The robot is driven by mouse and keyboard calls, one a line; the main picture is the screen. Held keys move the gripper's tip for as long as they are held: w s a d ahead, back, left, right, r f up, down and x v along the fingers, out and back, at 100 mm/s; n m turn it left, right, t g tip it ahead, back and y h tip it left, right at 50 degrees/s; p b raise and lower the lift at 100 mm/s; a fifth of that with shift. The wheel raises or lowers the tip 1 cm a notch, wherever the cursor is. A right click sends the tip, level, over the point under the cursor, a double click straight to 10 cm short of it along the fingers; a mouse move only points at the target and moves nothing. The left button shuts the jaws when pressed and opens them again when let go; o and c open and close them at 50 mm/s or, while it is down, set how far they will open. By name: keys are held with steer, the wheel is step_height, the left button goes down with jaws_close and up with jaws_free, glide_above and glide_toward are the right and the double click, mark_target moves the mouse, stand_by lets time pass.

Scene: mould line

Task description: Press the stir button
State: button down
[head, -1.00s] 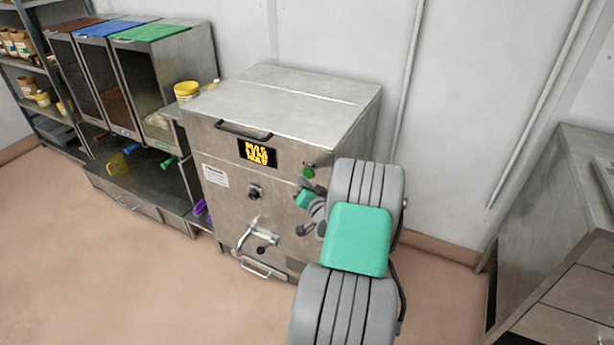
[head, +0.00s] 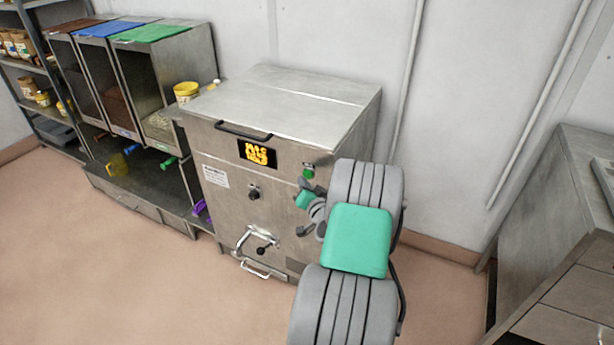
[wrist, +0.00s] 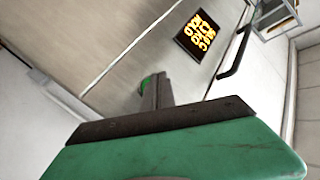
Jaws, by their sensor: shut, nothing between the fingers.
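The steel machine (head: 225,160) stands against the wall. A green round button (head: 308,173) sits high on the right of its front panel, and it shows partly in the wrist view (wrist: 147,82). I cannot read a label on it. My gripper (head: 304,184) is shut and empty, at the front panel just below the green button. In the wrist view the closed fingertips (wrist: 153,78) overlap the button's edge and hide part of it. I cannot tell whether they touch it.
A display with orange characters (head: 257,154) is left of the button. Below are a dark knob (head: 254,193) and a tap with a lever (head: 250,238). Bins with coloured lids (head: 150,33) stand at left, a steel cabinet (head: 560,215) at right.

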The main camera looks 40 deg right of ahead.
stand_by(0.8)
steer(key=shift+w+d+b, duration=0.2)
steer(key=shift+d+b, duration=0.1)
steer(key=shift+d, duration=0.15)
steer(key=shift+w+d, duration=0.1)
steer(key=shift+d, duration=0.3)
stand_by(0.4)
steer(key=shift+s+a+b, duration=0.25)
steer(key=shift+a+b, duration=0.05)
steer(key=shift+a, duration=0.5)
steer(key=a, duration=0.1)
steer(key=s+a, duration=0.1)
steer(key=a, duration=0.2)
steer(key=shift+s+a, duration=0.35)
steer(key=shift+a, duration=0.05)
stand_by(0.5)
